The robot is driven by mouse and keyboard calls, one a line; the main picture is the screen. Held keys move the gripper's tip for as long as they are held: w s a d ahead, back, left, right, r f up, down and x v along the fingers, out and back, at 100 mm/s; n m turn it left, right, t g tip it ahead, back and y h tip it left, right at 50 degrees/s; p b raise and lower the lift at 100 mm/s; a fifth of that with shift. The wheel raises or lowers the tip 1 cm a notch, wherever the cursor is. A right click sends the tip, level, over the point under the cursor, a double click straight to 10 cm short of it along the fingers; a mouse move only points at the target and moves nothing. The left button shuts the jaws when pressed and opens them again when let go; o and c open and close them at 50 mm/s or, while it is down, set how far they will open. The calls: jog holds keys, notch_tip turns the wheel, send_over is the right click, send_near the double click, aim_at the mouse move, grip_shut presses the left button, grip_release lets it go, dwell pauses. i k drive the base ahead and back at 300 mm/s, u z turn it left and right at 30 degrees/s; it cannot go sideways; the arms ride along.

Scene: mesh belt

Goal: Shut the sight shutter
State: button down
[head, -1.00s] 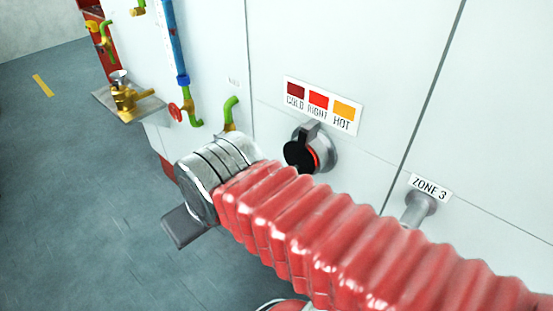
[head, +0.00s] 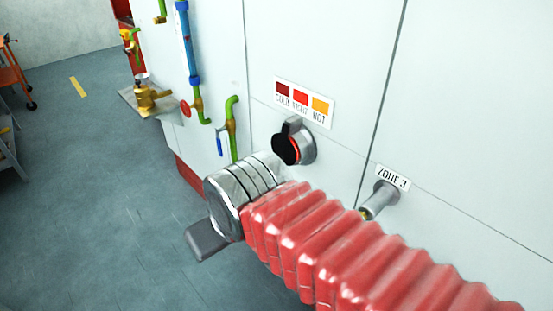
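The sight shutter (head: 284,149) is a black disc on a black tab, on a round grey sight port (head: 308,148) in the white wall. A red-orange crescent shows at the disc's right edge, so the disc does not fully cover the opening in this view. My gripper (head: 206,240) is at the end of my red-sleeved arm, below and left of the port and apart from it in the picture. One dark grey finger shows past the metal wrist; the other finger is hidden, so its opening cannot be seen.
A label with three colour patches (head: 304,102) sits above the port. A grey stub (head: 379,200) under the ZONE 3 sign (head: 392,178) sticks out at right. Green and blue pipes (head: 194,80) and a brass fitting on a shelf (head: 148,96) stand out at left.

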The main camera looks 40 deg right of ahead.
aim_at(282, 145)
jog(key=z, duration=0.05)
jog(key=k, duration=0.1)
jog(key=u, duration=0.55)
jog(key=i, duration=1.4)
jog(key=z, duration=0.2)
